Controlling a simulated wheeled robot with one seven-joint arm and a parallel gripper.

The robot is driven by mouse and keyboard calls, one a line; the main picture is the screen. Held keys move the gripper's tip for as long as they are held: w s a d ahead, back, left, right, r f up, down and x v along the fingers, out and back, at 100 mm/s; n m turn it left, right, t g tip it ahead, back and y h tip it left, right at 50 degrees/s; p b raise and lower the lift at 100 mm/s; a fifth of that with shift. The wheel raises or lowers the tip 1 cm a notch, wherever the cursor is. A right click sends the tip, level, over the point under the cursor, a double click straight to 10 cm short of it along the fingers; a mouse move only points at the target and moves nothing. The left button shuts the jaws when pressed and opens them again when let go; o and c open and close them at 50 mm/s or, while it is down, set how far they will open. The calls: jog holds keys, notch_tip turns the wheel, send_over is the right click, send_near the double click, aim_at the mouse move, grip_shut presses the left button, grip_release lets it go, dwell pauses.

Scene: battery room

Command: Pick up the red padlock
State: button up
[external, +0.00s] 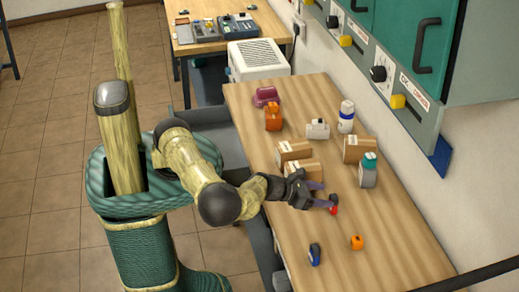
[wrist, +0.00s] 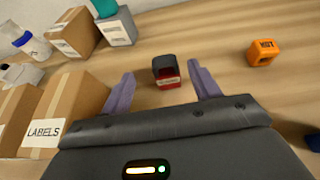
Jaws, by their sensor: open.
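The red padlock (wrist: 167,80) lies on the wooden bench top, seen in the wrist view between and a little beyond my fingertips. It has a red front with a pale label and a dark grey part behind. In the wrist view my gripper (wrist: 160,85) holds nothing, and I cannot tell if either finger touches the padlock.
Cardboard boxes (wrist: 75,110) stand close to the left finger in the wrist view. An orange padlock-like block (wrist: 262,52) lies to the right. A blue item (external: 315,254) lies nearer the bench front. A teal-topped container (external: 368,172) stands behind. The bench's right front is mostly clear.

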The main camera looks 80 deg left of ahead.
aim_at(334, 197)
jog(key=shift+d+f+p+x, duration=0.1)
jog(key=shift+f+p+x, duration=0.1)
jog(key=shift+x, duration=0.65)
jog(key=shift+d+f+p+x, duration=0.1)
jog(key=shift+p+x, duration=0.1)
jog(key=shift+x, duration=0.7)
jog(key=shift+d+f+p+x, duration=0.1)
jog(key=shift+p+x, duration=0.1)
jog(key=shift+x, duration=0.65)
jog(key=shift+s, duration=0.2)
jog(key=c, duration=1.1)
notch_tip(334, 197, up, 10)
